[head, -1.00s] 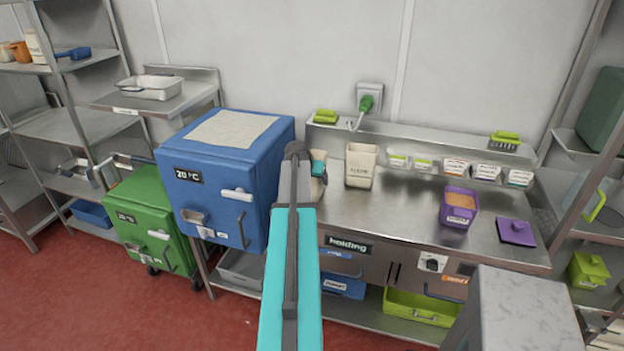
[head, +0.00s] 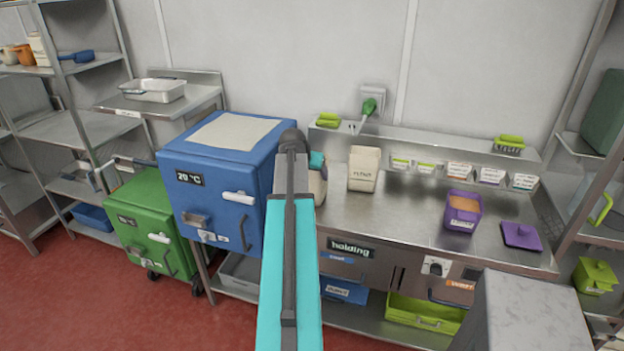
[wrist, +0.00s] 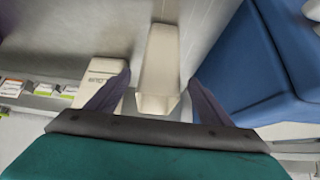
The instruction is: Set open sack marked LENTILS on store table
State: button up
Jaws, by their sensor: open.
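A cream open sack (head: 319,186) stands on the steel counter, mostly hidden behind my arm in the head view. In the wrist view a cream sack (wrist: 160,62) with its open mouth towards the camera lies between my gripper's (wrist: 158,78) two dark fingers. My gripper is open, with a finger on either side of that sack; I cannot tell if either touches it. No lettering on this sack is legible. A second cream sack (head: 363,170) stands to its right on the counter; its label is blurred. It also shows left of my gripper in the wrist view (wrist: 101,68).
A blue cabinet (head: 222,150) marked 20 °C stands close left of the counter (head: 400,208), beside a green one (head: 145,205). A purple tub (head: 462,211) and purple lid (head: 521,236) sit at the counter's right. The counter's middle is clear.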

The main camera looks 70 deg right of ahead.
jog(key=shift+b+v, duration=0.4)
jog(key=shift+v, duration=1.65)
